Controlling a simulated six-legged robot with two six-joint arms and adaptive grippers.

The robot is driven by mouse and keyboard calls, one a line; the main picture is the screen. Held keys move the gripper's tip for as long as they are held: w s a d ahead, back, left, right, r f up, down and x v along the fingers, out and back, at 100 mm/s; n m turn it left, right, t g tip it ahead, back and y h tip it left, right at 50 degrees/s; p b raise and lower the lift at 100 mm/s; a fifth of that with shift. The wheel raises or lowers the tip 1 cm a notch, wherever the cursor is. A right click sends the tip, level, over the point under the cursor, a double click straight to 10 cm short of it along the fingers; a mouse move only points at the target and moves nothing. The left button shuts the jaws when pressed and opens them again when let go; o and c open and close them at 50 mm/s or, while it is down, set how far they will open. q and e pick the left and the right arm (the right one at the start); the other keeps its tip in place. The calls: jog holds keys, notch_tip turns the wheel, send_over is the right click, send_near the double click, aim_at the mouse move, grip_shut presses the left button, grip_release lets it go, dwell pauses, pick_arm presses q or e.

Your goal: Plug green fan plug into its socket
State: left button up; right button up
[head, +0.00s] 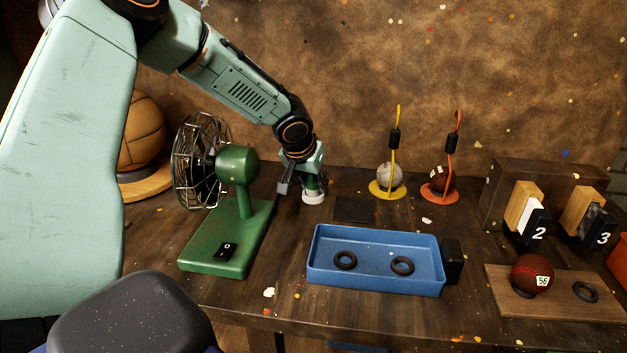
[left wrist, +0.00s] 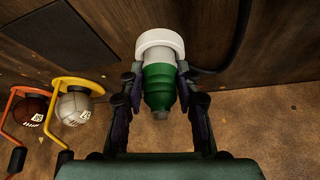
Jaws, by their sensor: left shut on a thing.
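My left gripper (head: 303,184) points down at the back of the table, right of the green fan (head: 237,166). Its fingers are shut on the green plug (left wrist: 159,86), one on each side, as the left wrist view shows. The plug's ribbed green body meets a thick white round piece (left wrist: 160,42), which looks like the socket; it also shows low at the tabletop in the head view (head: 313,198). I cannot tell how deep the plug sits in it. A dark cable (left wrist: 215,70) runs beside the white piece. My right gripper is not in view.
A blue tray (head: 375,284) with two black rings stands in front. Yellow (head: 388,195) and orange (head: 439,197) hooked stands with balls stand to the right. A wooden board (head: 550,307) with a red ball lies front right. A basketball (head: 142,130) stands behind the fan.

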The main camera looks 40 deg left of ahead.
pick_arm(q)
jog(key=shift+r, duration=0.2)
jog(key=shift+w+b, duration=0.1)
jog(key=shift+b, duration=0.4)
dwell(0.6)
jog(key=shift+r, duration=0.1)
dwell(0.3)
dwell(0.6)
jog(key=shift+r, duration=0.15)
jog(key=shift+r+p, duration=2.25)
jog(key=shift+r, duration=0.9)
